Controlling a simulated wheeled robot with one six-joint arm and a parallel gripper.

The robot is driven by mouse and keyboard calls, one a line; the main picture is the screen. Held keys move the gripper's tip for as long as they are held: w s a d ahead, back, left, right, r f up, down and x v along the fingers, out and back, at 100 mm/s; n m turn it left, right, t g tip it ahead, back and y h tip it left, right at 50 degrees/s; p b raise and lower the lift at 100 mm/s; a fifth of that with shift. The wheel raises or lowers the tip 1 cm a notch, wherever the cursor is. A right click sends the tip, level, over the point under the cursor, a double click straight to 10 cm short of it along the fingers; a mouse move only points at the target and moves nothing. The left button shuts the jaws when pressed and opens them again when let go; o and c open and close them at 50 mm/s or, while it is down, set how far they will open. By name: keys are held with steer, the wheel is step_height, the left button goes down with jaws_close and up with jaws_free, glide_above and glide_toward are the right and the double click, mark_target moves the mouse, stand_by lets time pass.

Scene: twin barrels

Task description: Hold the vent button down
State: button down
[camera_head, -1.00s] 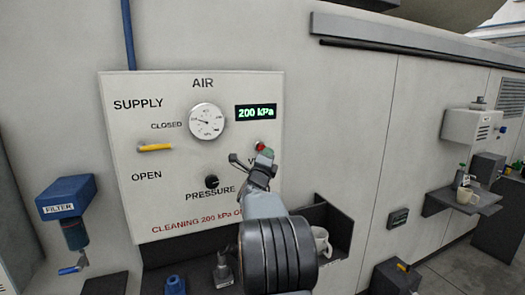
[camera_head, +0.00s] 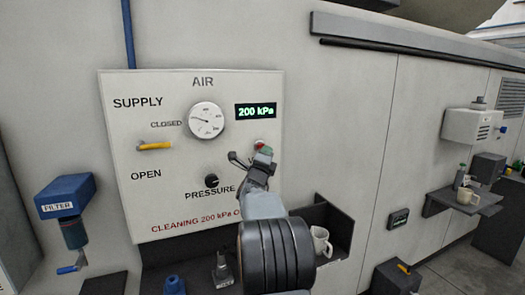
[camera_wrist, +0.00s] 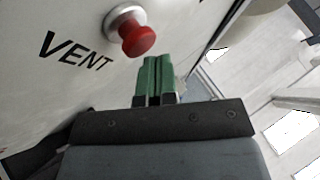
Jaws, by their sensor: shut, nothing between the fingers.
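The red vent button (camera_wrist: 137,38) with its silver collar shows large in the wrist view, beside the black VENT lettering. In the head view my gripper (camera_head: 264,154) is in front of the panel's lower right part. Whether it touches the panel cannot be told.
The air panel (camera_head: 225,150) has a gauge (camera_head: 206,120), a 200 kPa display (camera_head: 256,111), a yellow supply lever (camera_head: 155,146) and a black pressure knob (camera_head: 211,181). A dark tray (camera_head: 335,222) with a mug (camera_head: 320,241) is below right. A blue filter (camera_head: 68,197) hangs at left.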

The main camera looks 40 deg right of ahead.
steer(key=shift+w+d, duration=0.2)
steer(key=shift+w, duration=0.25)
stand_by(0.7)
steer(key=shift+s+a+f+b, duration=0.1)
steer(key=shift+s+b, duration=0.1)
steer(key=shift+b, duration=0.35)
steer(key=shift+s+a+b, duration=0.25)
steer(key=shift+s+b, duration=0.35)
steer(key=shift+b, duration=0.15)
steer(key=shift+s+a+b, duration=0.3)
steer(key=shift+s+b, duration=0.5)
steer(key=shift+s+a+b, duration=0.35)
steer(key=shift+s+b, duration=0.4)
steer(key=shift+b, duration=0.1)
steer(key=shift+s+a+b, duration=0.3)
steer(key=shift+s+b, duration=0.5)
